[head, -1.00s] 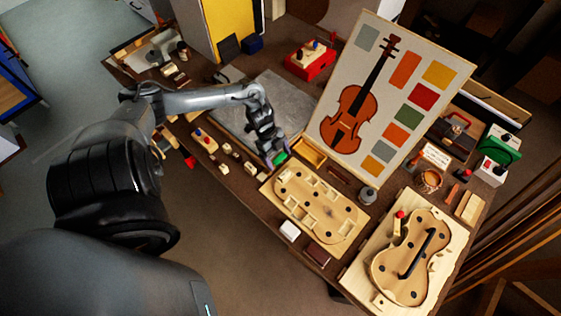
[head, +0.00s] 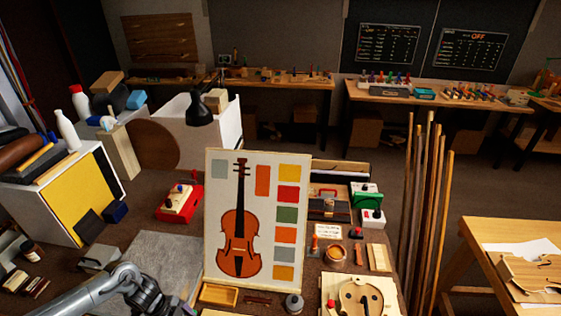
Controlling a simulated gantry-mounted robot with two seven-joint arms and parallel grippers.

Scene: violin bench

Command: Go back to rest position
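My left arm comes in low at the left of the head view, and its dark wrist and the start of the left gripper (head: 178,309) sit at the bottom edge beside the grey mat (head: 165,262). The fingertips are cut off by the frame, so I cannot see whether they are open or hold anything. My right arm and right gripper do not show.
A wooden tray (head: 218,295) and a grey knobbed pot (head: 294,304) lie before the board. A red box (head: 180,203) is behind the mat. A violin body in its form (head: 362,296) is at bottom right. Tall wooden rods (head: 425,220) stand to the right.

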